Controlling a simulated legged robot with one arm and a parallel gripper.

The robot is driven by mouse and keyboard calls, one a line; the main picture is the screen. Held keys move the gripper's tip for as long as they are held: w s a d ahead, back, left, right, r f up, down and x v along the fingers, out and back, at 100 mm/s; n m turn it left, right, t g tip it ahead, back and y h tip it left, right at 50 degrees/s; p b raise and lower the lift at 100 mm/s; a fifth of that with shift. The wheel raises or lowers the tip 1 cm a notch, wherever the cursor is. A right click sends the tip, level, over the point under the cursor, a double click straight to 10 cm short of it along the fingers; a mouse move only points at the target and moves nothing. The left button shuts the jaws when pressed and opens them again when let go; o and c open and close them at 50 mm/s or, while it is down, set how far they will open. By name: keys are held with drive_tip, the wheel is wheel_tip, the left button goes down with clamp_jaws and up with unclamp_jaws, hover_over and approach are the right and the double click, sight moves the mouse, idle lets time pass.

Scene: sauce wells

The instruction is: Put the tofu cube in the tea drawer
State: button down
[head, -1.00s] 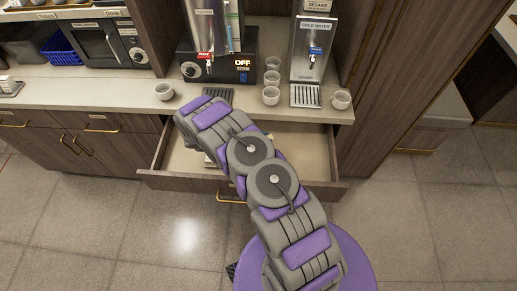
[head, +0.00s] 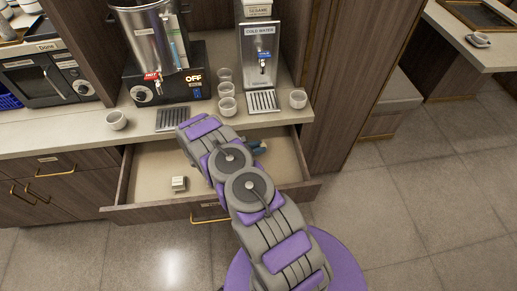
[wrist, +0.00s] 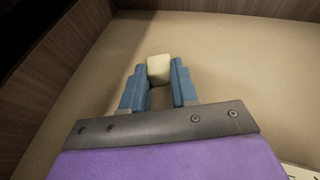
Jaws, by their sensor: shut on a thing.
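The tofu cube (wrist: 159,68) is a small cream block between the blue fingertips of my gripper (wrist: 158,72) in the wrist view. My gripper is shut on it. The open tea drawer (head: 150,172) is pulled out below the counter in the head view. My gripper's blue fingers (head: 258,147) show just right of my arm, over the right part of the drawer. In the wrist view the bare drawer floor (wrist: 235,65) lies beneath and around the cube. I cannot tell whether the cube touches it. The head view hides the cube.
A small pale box (head: 179,184) lies in the drawer, left of my arm. The drawer's wooden side wall (wrist: 60,50) stands at the left in the wrist view. Several cups, a hot water urn (head: 152,45) and a cold water dispenser (head: 260,55) stand on the counter above.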

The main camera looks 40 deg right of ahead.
drive_tip(key=shift+d+f, duration=0.15)
drive_tip(key=shift+f, duration=0.05)
drive_tip(key=c, duration=0.9)
unclamp_jaws()
drive_tip(key=shift+o, duration=0.2)
